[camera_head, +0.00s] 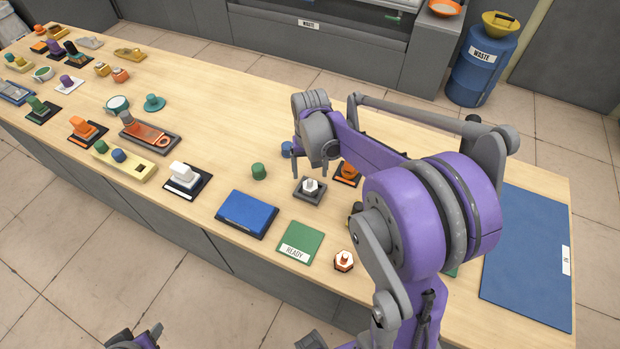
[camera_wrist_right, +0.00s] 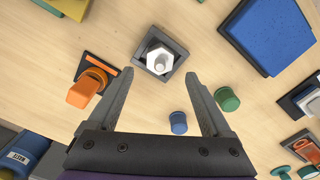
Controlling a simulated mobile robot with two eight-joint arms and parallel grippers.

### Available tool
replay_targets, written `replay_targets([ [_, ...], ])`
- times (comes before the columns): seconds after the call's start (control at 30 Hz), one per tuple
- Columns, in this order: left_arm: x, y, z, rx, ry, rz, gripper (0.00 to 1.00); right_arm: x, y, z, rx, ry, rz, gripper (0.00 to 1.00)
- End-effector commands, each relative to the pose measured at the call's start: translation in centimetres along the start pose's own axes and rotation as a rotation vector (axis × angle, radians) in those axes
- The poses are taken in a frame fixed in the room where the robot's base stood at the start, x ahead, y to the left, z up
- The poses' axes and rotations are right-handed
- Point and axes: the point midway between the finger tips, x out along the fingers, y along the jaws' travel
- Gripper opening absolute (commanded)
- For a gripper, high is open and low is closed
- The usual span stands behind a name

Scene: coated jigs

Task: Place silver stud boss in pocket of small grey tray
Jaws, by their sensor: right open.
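The silver stud boss (camera_head: 310,185) is a pale hexagonal piece with a stud on top. It sits in the pocket of the small grey tray (camera_head: 319,197). In the right wrist view the boss (camera_wrist_right: 160,60) lies inside the dark rim of the tray (camera_wrist_right: 178,51), its stud leaning toward the upper left in the picture. My right gripper (camera_head: 310,171) is open above the tray; in its wrist view the fingertips (camera_wrist_right: 160,72) are apart, with the boss just beyond them and clear of both. My left gripper does not show; only a grey and purple part of mine is at the bottom edge.
An orange knob on a dark base (camera_wrist_right: 90,85) and blue (camera_wrist_right: 178,122) and green (camera_wrist_right: 227,99) cylinders stand near the right gripper. A blue pad (camera_head: 247,213), a green READY mat (camera_head: 300,239) and a white hexagonal piece with an orange stud (camera_head: 344,260) lie in front.

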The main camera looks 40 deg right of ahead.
Motion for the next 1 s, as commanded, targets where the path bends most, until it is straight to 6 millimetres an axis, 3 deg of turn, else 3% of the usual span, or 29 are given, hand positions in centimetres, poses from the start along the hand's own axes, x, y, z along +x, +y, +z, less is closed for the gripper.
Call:
replay_targets([
  [0.2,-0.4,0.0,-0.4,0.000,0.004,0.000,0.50,-4.5,0.0,0.0,0.000,0.001,0.000,0.83],
  [0.43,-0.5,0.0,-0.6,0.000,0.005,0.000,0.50,-6.5,-0.1,0.2,-0.005,0.005,-0.001,0.83],
  [0.53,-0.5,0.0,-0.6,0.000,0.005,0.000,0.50,-6.9,-0.7,1.4,-0.035,0.027,-0.006,0.83],
  [0.77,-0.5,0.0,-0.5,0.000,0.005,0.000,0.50,-7.3,-3.2,7.8,-0.207,0.165,-0.040,0.83],
  [1.0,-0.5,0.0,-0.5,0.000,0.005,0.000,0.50,-5.9,-4.8,15.0,-0.404,0.331,-0.091,0.83],
])
